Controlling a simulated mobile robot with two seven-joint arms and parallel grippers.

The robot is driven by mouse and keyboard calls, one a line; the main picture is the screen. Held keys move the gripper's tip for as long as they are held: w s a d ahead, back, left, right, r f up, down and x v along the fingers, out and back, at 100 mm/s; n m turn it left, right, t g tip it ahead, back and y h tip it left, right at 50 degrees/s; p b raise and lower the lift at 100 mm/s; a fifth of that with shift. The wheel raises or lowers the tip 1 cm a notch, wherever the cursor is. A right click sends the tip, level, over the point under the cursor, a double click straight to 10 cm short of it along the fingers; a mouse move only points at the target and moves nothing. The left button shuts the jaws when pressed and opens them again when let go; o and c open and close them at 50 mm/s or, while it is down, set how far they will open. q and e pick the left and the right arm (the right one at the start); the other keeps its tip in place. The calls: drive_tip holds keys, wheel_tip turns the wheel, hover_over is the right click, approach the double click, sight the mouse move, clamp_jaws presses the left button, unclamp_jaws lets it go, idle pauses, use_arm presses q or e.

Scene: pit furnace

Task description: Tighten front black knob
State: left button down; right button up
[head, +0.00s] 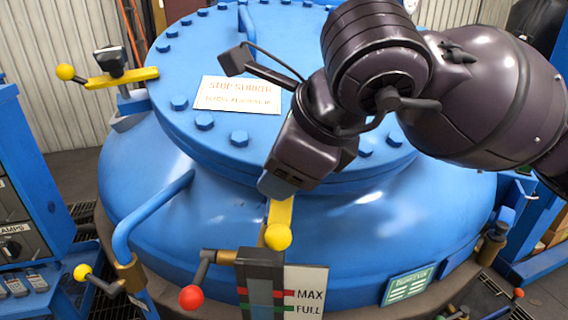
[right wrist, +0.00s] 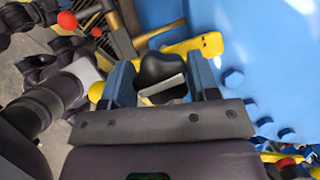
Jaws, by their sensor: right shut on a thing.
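The front black knob (right wrist: 162,67) sits between the two blue fingers of my right gripper (right wrist: 160,80) in the right wrist view, and the gripper is shut on it. In the head view my right gripper (head: 277,188) is at the front edge of the blue furnace lid and hides this knob. The front yellow clamp bar (head: 279,215) sticks out below the gripper, and it also shows behind the knob in the right wrist view (right wrist: 205,46). My left gripper is not in view.
Another black knob (head: 112,60) stands on a yellow bar (head: 125,77) at the lid's left. A level gauge (head: 262,280) and a red-ended lever (head: 192,297) stand below the front clamp. A blue pipe handle (head: 150,210) curves at the left front.

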drive_tip(key=shift+r+m, duration=0.1)
drive_tip(key=shift+m, duration=0.5)
drive_tip(key=shift+t, duration=0.3)
drive_tip(key=o, duration=0.9)
drive_tip(key=p+v, duration=0.1)
drive_tip(key=v, duration=0.9)
drive_tip(key=shift+s+d+r, duration=0.15)
drive_tip(key=shift+r, duration=0.2)
